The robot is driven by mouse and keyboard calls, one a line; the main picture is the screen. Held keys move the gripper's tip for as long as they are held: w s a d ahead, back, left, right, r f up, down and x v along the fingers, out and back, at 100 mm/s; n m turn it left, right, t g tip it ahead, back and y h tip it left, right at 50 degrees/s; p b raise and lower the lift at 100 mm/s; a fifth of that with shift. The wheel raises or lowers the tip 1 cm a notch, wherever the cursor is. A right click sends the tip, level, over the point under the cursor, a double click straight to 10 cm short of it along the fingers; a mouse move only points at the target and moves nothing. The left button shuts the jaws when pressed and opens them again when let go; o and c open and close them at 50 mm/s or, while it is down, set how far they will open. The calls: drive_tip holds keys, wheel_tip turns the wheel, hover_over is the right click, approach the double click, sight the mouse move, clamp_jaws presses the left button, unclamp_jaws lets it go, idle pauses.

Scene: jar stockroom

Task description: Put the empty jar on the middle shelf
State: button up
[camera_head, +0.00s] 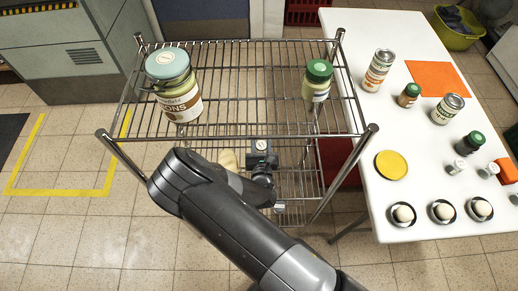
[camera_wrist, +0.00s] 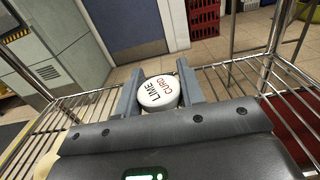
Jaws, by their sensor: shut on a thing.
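My gripper (camera_head: 262,158) reaches in below the top shelf of the wire rack. In the wrist view my gripper (camera_wrist: 159,92) is shut on a jar with a white lid (camera_wrist: 158,92) reading "LIME CURD". The lid faces the camera and the jar's body is hidden, so I cannot tell whether it is empty. The middle shelf (camera_head: 295,182) shows partly through the top wires, and its wires (camera_wrist: 285,95) flank my gripper in the wrist view. I cannot tell whether the jar touches the shelf.
The top shelf (camera_head: 235,112) holds a large teal-lidded jar (camera_head: 181,106) and a green-lidded jar (camera_head: 317,80). A tan object (camera_head: 228,160) is below it, left of my gripper. Rack posts stand at the corners. A white table (camera_head: 415,165) with cans and jars stands right.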

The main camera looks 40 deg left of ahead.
sight(261, 148)
drive_tip(key=shift+f, duration=1.8)
drive_tip(key=o, duration=1.1)
drive_tip(key=shift+f, duration=0.1)
drive_tip(key=shift+c, duration=0.2)
drive_tip(key=shift+d, duration=0.1)
drive_tip(key=v, duration=1.2)
drive_tip(key=shift+r, duration=0.25)
